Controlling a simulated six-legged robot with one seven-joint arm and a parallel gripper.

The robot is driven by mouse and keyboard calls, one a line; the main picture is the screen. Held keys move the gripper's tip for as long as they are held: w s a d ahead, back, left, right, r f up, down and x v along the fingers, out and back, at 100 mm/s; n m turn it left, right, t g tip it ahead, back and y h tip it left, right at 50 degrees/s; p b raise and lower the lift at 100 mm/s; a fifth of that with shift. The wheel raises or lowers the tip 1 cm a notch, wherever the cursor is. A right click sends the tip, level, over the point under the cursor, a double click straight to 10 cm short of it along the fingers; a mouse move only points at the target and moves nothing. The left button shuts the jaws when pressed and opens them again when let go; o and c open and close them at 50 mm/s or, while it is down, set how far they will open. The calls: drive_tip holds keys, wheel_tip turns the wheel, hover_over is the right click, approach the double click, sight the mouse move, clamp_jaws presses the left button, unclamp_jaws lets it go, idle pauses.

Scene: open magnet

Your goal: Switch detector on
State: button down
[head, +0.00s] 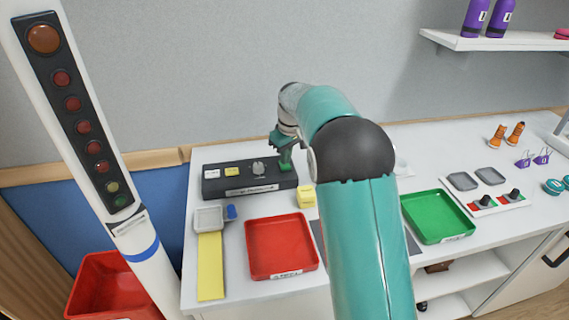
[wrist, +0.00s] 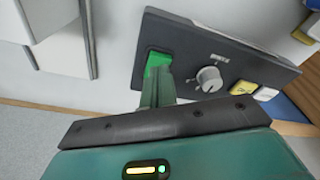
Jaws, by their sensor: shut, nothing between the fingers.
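A dark control box (head: 222,186) lies on the white table in the head view. It also shows in the wrist view (wrist: 225,50), with a grey knob (wrist: 209,79), a bright green switch (wrist: 157,60), and a yellow and a white button. My gripper (head: 285,163) is at the right end of the box, by the green switch. In the wrist view the shut, empty fingers (wrist: 160,76) point at the green switch and cover its lower part. I cannot tell whether they touch it or how far it is pressed.
A white post with a lamp panel (head: 78,115) stands at the left. A red tray (head: 280,270), a yellow block (head: 307,196), a yellow strip (head: 211,270) and a green tray (head: 437,238) are on the table. A wall shelf (head: 500,42) is at upper right.

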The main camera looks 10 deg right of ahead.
sight(286, 166)
drive_tip(key=shift+f, duration=0.65)
idle(0.3)
drive_tip(key=shift+r, duration=3.5)
